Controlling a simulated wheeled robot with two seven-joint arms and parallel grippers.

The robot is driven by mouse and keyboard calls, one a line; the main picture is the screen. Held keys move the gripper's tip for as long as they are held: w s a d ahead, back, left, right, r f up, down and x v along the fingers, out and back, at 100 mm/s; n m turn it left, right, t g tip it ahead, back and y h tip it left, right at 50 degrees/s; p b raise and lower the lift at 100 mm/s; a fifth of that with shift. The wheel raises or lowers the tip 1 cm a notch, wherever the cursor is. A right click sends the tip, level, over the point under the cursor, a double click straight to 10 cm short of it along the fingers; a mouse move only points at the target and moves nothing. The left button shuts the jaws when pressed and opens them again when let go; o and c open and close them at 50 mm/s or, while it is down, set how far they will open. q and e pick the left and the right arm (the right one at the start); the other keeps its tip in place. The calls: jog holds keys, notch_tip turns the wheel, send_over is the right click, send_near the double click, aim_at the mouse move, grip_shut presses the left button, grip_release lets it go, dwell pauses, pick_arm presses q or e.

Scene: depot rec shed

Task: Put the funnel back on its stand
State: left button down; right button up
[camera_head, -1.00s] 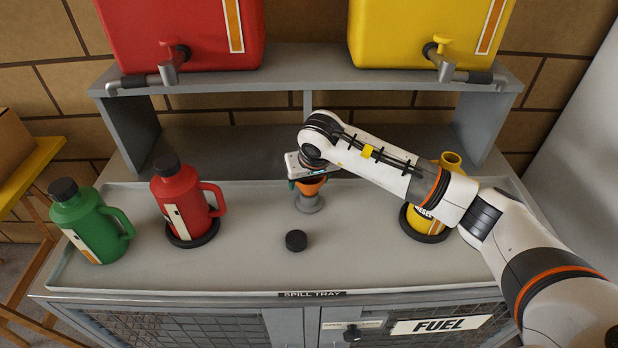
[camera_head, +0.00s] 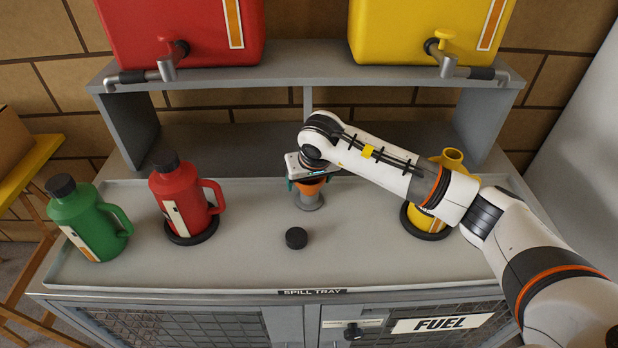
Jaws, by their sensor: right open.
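An orange funnel (camera_head: 310,188) sits upright in a small grey stand (camera_head: 309,204) near the middle of the tray. My right gripper (camera_head: 309,183) is at the funnel's top, pointing down, with its fingers open around or beside the rim. The gripper body and wrist hide most of the funnel's upper part, so I cannot tell whether the fingers touch it. My left gripper is not in view.
The grey spill tray (camera_head: 250,262) holds a green jug (camera_head: 88,222), a red jug (camera_head: 180,200), a yellow jug (camera_head: 428,212) partly behind my arm, and a black cap (camera_head: 296,238). A shelf (camera_head: 310,62) carries red and yellow tanks behind.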

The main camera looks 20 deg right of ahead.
aim_at(312, 193)
jog(key=shift+p+v, duration=1.65)
jog(key=shift+v, duration=1.2)
jog(key=shift+p+v, duration=1.4)
jog(key=shift+v, duration=1.25)
